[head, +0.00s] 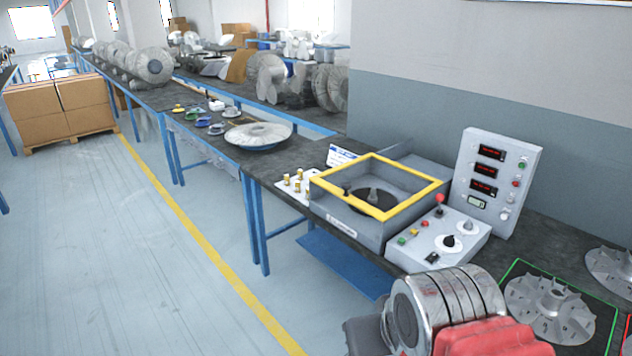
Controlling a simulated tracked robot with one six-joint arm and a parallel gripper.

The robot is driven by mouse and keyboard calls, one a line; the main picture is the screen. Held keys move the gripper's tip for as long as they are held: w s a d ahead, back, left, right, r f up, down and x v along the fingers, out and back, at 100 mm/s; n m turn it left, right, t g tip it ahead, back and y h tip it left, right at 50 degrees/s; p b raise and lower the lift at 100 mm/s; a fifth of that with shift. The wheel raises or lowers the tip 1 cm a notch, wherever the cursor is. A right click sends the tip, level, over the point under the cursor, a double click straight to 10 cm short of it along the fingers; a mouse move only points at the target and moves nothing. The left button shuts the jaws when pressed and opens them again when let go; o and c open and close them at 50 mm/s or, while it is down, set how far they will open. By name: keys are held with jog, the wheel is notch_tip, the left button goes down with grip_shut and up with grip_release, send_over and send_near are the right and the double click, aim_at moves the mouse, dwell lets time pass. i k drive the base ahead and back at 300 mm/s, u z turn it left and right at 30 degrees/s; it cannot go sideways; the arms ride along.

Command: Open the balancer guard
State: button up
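The balancer (350,232) is a grey box on the dark bench at centre right. Its guard (436,187) appears as a yellow square frame lying flat along the top rim, so it looks closed. Through the frame I see a black round plate (362,207) with a small grey spindle (373,195) inside. A small dark part shows near the frame's left side; I cannot tell whether it is a handle. A red and metal part of my arm fills the bottom right. My gripper's fingers are not visible.
A control box (440,243) with a red-topped lever (439,203) and knobs stands right of the balancer. A display panel (497,180) rises behind it. Brass pegs (296,181) sit on the left. Grey impellers (550,305) lie at right. The floor in front is clear.

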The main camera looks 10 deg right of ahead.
aim_at(374, 212)
jog(key=u, duration=0.6)
jog(key=i, duration=1.2)
jog(key=u, duration=0.25)
